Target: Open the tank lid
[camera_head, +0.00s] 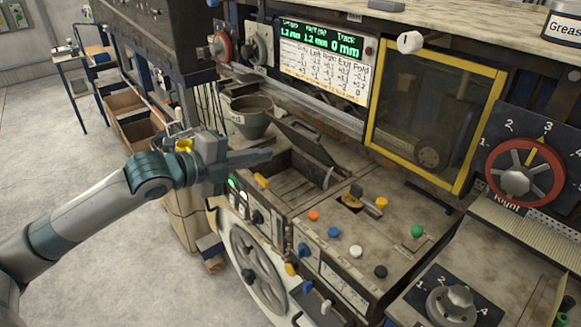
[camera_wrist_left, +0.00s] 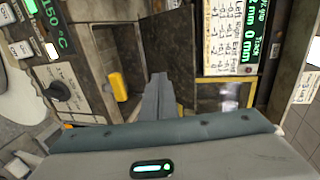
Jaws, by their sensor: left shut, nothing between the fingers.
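The tank (camera_head: 293,187) is a square opening in the worn machine top, with a slatted inside showing. Its dark lid (camera_head: 306,142) stands raised and tilted along the back side of the opening. A yellow handle (camera_head: 262,181) sits at the tank's near left edge; in the left wrist view the yellow handle (camera_wrist_left: 119,87) is left of my fingers. My left gripper (camera_head: 268,157) is shut and empty, with its fingertips above the tank's left side near the raised lid. In the left wrist view its fingers (camera_wrist_left: 158,85) point toward the dark lid panel (camera_wrist_left: 167,40). My right gripper is not in view.
A grey pot (camera_head: 250,118) stands behind my left gripper. A yellow-framed window (camera_head: 430,110) and a display panel (camera_head: 325,62) rise at the back. Coloured buttons (camera_head: 355,250) and a yellow-knobbed lever (camera_head: 380,203) lie right of the tank. Open floor lies left.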

